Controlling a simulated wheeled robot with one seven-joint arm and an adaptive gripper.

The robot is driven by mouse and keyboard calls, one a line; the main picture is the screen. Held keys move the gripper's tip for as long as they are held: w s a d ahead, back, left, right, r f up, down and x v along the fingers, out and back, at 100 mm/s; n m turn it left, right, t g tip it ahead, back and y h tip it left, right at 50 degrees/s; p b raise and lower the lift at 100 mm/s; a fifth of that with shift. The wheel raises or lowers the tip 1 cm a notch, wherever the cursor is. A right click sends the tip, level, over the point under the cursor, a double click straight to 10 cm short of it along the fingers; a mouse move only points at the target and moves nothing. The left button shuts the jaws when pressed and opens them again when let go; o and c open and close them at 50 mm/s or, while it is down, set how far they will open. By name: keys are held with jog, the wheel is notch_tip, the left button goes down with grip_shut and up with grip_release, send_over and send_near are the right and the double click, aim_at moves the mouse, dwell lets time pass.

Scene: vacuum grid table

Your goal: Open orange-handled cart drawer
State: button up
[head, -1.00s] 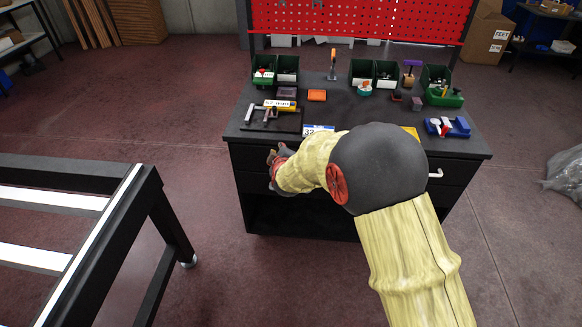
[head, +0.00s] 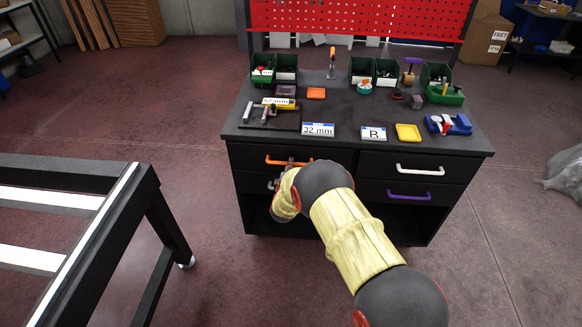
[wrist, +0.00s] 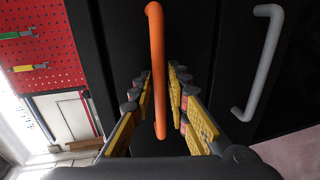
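The orange handle (head: 276,160) is on the upper left drawer of the black cart (head: 345,141); that drawer looks shut. In the wrist view the orange handle (wrist: 157,60) runs upright through the middle of the picture. My gripper (wrist: 161,76) is open, with one yellow-padded finger on each side of the handle and visible gaps to it. In the head view my gripper is at the drawer front, just below the handle, and partly hidden by my wrist.
A grey handle (wrist: 268,65) is beside the orange one in the wrist view. A white handle (head: 420,168) and a purple handle (head: 408,197) are on the right drawers. Bins and tools stand on the cart top. A black frame table (head: 75,175) is at left, with floor between.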

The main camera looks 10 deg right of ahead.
jog(key=shift+w+d+f, duration=0.1)
jog(key=shift+w+d, duration=0.05)
jog(key=shift+w, duration=0.4)
jog(key=c, duration=0.4)
jog(key=shift+s, duration=0.1)
grip_shut()
